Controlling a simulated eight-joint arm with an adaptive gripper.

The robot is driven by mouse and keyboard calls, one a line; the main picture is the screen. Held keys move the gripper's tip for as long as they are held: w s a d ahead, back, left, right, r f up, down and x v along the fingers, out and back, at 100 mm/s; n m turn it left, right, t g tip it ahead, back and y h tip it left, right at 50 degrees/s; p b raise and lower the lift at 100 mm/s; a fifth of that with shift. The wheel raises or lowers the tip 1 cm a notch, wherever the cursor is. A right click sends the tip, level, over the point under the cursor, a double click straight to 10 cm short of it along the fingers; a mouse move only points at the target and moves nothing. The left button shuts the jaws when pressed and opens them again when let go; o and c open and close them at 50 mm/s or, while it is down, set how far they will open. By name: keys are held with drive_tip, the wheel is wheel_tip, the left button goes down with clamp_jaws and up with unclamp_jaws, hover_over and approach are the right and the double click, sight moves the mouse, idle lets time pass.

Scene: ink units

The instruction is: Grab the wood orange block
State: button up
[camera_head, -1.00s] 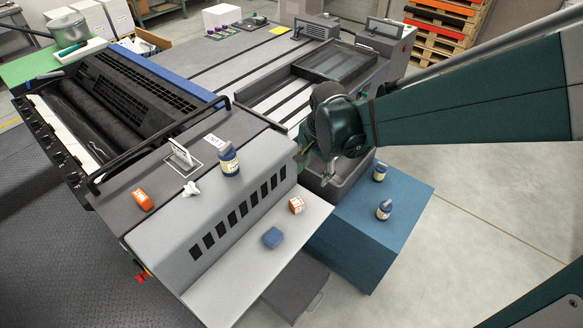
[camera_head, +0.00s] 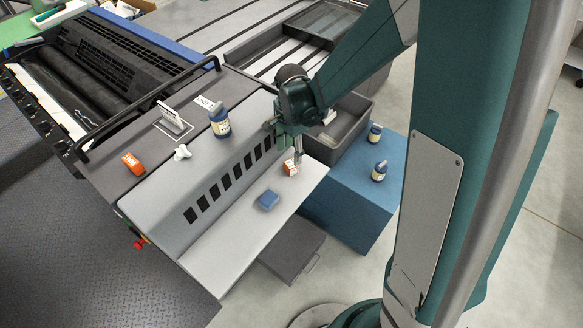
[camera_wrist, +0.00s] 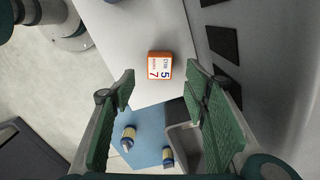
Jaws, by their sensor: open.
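A small orange block (camera_head: 291,168) with a white printed face rests on the light grey ledge near its right end. In the wrist view the block (camera_wrist: 160,66) shows a white label with "5" and "7", just beyond the fingertips and between their lines. My gripper (camera_head: 298,152) is above and close to the block, pointing down. In the wrist view my gripper (camera_wrist: 158,92) has its two green-padded fingers spread wide, with nothing between them. I cannot tell the exact height of the fingertips above the block.
A blue block (camera_head: 267,200) lies left of the orange one on the ledge (camera_head: 222,262). The stepped machine face (camera_head: 200,192) rises behind. Two small bottles (camera_head: 379,171) stand on a blue cabinet (camera_head: 350,205) at right, beside a grey bin (camera_head: 348,140). An orange item (camera_head: 132,163) sits at upper left.

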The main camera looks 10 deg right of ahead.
sight(291, 163)
drive_tip(key=shift+f, duration=0.1)
idle(0.3)
drive_tip(key=shift+f, duration=1.3)
drive_tip(key=shift+f, duration=0.15)
drive_tip(key=shift+f+b, duration=0.7)
drive_tip(key=shift+f, duration=1.75)
drive_tip(key=c, duration=1)
